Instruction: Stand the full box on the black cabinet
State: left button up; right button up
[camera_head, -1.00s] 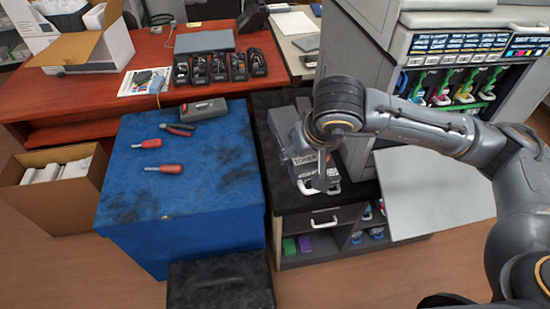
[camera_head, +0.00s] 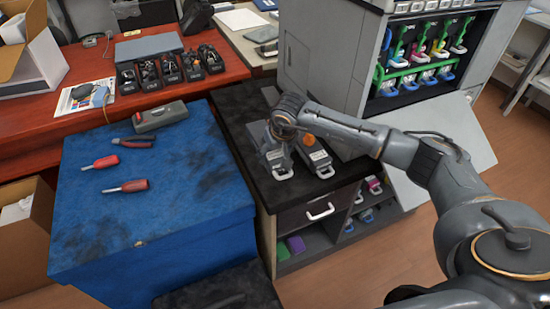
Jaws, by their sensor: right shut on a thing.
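The black cabinet (camera_head: 242,118) stands right of the blue cabinet, with a drawer and open shelves in front. Two grey boxes with white front handles are side by side at its top: a left box (camera_head: 271,160) and a right box (camera_head: 319,160) with an orange round cap. My right gripper (camera_head: 280,137) comes down over the back of the boxes and is shut on a grey box, apparently the left one. Its fingers are small and partly hidden, and I cannot tell whether this box touches the top. My left gripper is out of view.
A grey printer (camera_head: 325,55) with its door open stands behind and right. The blue cabinet (camera_head: 190,205) holds two red screwdrivers, pliers and a grey case. A red desk (camera_head: 200,95) is behind. Bare black top lies left of the boxes.

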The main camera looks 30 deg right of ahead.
jog(key=shift+f, duration=0.4)
notch_tip(320, 180, down, 4)
jog(key=b, duration=0.2)
jog(key=shift+r+b, duration=0.25)
jog(key=shift+b, duration=0.05)
jog(key=shift+f+b, duration=0.3)
jog(key=shift+f, duration=0.25)
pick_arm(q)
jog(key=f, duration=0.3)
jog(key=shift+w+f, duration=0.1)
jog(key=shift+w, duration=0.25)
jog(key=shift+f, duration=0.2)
pick_arm(e)
jog(key=shift+f, duration=0.25)
jog(key=shift+f+b, duration=0.4)
jog(key=shift+b, duration=0.15)
jog(key=o, duration=1.9)
jog(key=shift+c, duration=0.2)
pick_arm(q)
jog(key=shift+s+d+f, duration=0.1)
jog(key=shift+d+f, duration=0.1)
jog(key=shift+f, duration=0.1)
pick_arm(e)
jog(key=shift+o, duration=0.3)
